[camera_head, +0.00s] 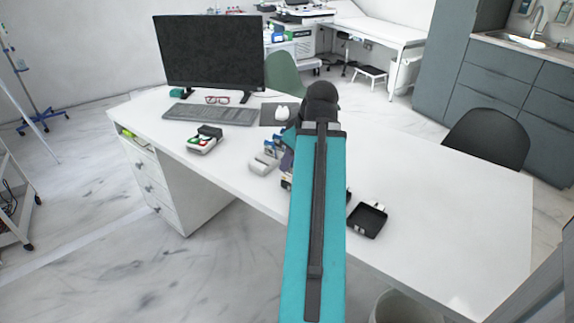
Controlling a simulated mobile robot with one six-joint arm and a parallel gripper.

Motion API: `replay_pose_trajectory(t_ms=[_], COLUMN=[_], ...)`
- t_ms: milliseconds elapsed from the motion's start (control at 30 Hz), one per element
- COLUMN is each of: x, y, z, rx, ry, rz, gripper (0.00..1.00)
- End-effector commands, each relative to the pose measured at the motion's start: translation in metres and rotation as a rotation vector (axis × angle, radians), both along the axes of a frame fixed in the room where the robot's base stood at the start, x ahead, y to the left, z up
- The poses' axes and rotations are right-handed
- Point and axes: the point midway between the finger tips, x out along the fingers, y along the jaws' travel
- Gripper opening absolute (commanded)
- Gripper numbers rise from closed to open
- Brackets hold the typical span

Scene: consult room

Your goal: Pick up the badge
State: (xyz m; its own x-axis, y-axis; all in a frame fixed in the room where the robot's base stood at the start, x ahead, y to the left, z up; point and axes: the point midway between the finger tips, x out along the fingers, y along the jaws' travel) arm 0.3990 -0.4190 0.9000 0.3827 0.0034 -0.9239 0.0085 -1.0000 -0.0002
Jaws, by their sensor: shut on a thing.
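I cannot make out the badge in the head view. My teal arm rises through the middle of the picture to a black joint and covers part of the desk (440,200). My gripper is hidden behind the arm, so neither its jaws nor anything in them shows. Small blue items (272,147) and a pale grey object (263,163) lie just left of the arm. They are too small to identify for certain.
A monitor (210,52), keyboard (211,114), red glasses (217,100) and white mouse (282,113) are at the back left. A small box with colored items (203,142) is in front. A black tray (367,220) lies right of the arm. The desk's right side is clear.

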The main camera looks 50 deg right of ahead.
Motion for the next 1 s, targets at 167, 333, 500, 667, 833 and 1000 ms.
replay_pose_trajectory(t_ms=[167,333,500,667,833,1000], x=[-0.001,-0.001,-0.001,-0.001,0.001,0.013], y=[0.000,0.000,0.000,0.000,0.001,0.008], z=[0.000,0.000,0.000,0.000,0.000,0.000], rx=[0.000,0.000,0.000,0.000,0.000,0.000], ry=[0.000,0.000,0.000,0.000,0.000,-0.001], rz=[0.000,0.000,0.000,0.000,0.000,0.002], gripper=[0.00,0.00,0.00,0.00,0.00,0.00])
